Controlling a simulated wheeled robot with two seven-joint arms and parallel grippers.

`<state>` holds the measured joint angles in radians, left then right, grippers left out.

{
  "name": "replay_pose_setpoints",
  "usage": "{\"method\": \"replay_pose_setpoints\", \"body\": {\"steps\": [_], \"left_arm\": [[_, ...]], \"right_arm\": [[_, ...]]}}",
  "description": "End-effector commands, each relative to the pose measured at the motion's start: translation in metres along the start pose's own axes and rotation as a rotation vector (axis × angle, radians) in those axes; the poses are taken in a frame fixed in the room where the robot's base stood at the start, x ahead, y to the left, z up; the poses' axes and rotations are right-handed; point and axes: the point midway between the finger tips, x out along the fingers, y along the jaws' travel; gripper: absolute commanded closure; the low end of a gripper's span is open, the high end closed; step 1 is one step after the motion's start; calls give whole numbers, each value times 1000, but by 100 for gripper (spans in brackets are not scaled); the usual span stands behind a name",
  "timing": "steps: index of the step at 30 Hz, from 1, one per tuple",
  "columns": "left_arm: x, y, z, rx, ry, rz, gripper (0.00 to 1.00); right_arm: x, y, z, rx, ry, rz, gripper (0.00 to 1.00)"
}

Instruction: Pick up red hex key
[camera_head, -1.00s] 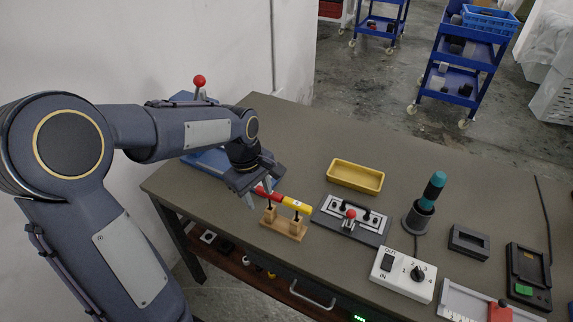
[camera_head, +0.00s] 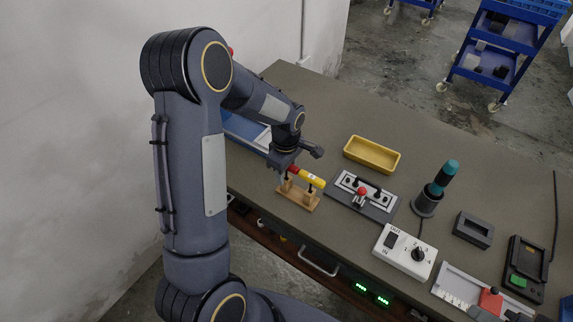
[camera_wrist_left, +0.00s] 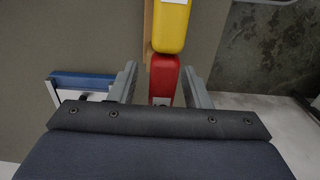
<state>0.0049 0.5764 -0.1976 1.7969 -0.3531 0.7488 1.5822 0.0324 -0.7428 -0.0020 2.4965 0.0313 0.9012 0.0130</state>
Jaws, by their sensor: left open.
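A red hex key (camera_head: 292,168) and a yellow one (camera_head: 312,180) lie end to end on a small wooden stand (camera_head: 298,197) in the head view. In the left wrist view the red handle (camera_wrist_left: 164,77) is between the two fingers of my left gripper (camera_wrist_left: 164,84), with a gap on each side, and the yellow handle (camera_wrist_left: 171,27) is just beyond it. My left gripper also shows in the head view (camera_head: 290,164), at the red end of the stand. It is open and holds nothing. The fingers partly hide the red handle in the head view.
A yellow tray (camera_head: 372,154), a grey plate with a red knob (camera_head: 361,197), a teal-handled tool in a holder (camera_head: 437,187) and a white switch box (camera_head: 404,251) stand to the right. Bare table lies behind the tray. A blue item (camera_head: 245,130) sits behind my left arm.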

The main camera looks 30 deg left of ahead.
Motion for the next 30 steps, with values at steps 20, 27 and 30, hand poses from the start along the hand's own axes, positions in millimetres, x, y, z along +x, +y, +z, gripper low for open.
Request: {"method": "replay_pose_setpoints", "body": {"steps": [20, 27, 30], "left_arm": [[0, 0, 0, 1, 0, 1, 100], [-10, 1, 0, 2, 1, 3, 100], [-27, 1, 0, 2, 1, 7, 100]], "right_arm": [[0, 0, 0, 0, 0, 0, 64], [1, 0, 0, 0, 0, 0, 64], [2, 1, 1, 0, 0, 0, 64]]}}
